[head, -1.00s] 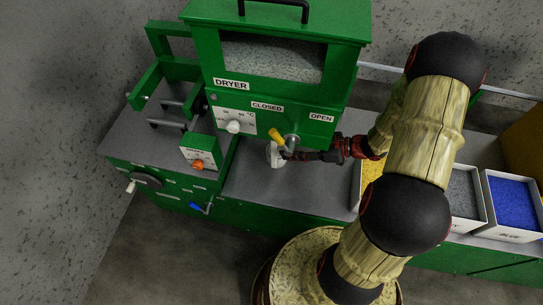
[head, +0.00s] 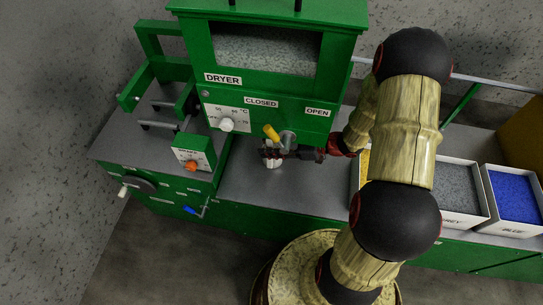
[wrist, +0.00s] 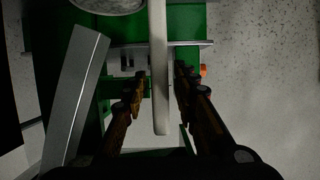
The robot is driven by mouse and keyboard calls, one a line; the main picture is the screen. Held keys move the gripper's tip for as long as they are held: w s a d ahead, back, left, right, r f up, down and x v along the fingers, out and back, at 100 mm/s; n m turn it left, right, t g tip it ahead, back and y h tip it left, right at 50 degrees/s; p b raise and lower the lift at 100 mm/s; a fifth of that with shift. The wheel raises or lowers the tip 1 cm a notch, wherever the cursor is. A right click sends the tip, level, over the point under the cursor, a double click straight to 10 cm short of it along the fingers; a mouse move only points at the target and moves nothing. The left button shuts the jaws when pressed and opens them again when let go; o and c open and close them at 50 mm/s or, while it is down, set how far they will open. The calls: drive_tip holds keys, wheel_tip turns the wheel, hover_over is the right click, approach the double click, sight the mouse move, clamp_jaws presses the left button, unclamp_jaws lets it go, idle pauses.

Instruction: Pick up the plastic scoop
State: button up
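The plastic scoop is white. In the head view only a small part of the scoop (head: 274,164) shows just below my gripper (head: 271,151), under the dryer's outlet; the gripper hides the rest. In the wrist view a long pale part, apparently the scoop's handle (wrist: 159,60), runs down between the two fingers of my gripper (wrist: 161,80). The fingers stand apart on both sides of it, with a visible gap at each side. My gripper is open around the scoop, which seems to rest on the grey counter (head: 250,190).
The green dryer (head: 184,80) stands close behind my gripper. Its yellow lever (head: 271,133) and metal outlet (head: 288,138) are just above it. Boxes of grey granules (head: 459,188) and blue granules (head: 515,195) stand at the right. A grey metal piece (wrist: 75,100) is left of the fingers.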

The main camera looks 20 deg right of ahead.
drive_tip(key=c, duration=0.6)
clamp_jaws()
drive_tip(key=shift+r, duration=0.15)
